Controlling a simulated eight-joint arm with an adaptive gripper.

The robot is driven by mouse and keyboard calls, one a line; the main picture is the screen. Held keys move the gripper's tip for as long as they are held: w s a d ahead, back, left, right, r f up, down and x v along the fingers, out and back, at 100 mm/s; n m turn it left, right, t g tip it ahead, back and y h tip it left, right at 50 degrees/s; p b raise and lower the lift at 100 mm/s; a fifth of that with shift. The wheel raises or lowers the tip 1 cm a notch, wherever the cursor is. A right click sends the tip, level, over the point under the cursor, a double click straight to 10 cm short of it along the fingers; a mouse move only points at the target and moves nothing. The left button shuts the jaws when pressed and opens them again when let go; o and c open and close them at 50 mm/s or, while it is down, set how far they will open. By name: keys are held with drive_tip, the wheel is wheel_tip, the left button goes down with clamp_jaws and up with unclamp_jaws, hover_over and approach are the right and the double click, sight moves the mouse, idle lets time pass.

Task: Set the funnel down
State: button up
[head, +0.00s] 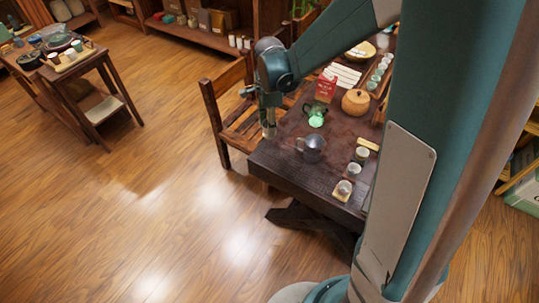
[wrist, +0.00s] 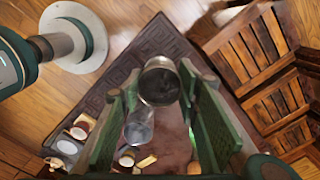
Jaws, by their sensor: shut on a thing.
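My gripper (head: 267,108) is over the left edge of the dark tea table (head: 285,160) in the head view. In the wrist view its two green fingers (wrist: 158,82) are closed on a round, grey metallic piece, which I take to be the funnel (wrist: 160,88). In the head view the funnel (head: 269,131) shows only as a small pale shape under the fingers. It is held, and I cannot tell how far it is above the table top. A glass pitcher (head: 311,149) stands to its right; it also shows in the wrist view (wrist: 138,130).
Small cups (head: 354,170) line the table's right side. A green glass piece (head: 316,119), a red box (head: 326,88) and a round tan pot (head: 355,102) stand farther back. A wooden chair (head: 222,118) is close on the left. The table's front left corner is bare.

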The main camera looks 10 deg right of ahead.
drive_tip(key=shift+f, duration=1.3)
drive_tip(key=shift+f, duration=0.1)
drive_tip(key=shift+f+b, duration=0.6)
drive_tip(key=shift+f, duration=2.45)
drive_tip(key=shift+f+b, duration=0.35)
drive_tip(key=shift+f, duration=1.5)
drive_tip(key=shift+f, duration=0.15)
drive_tip(key=o, duration=0.9)
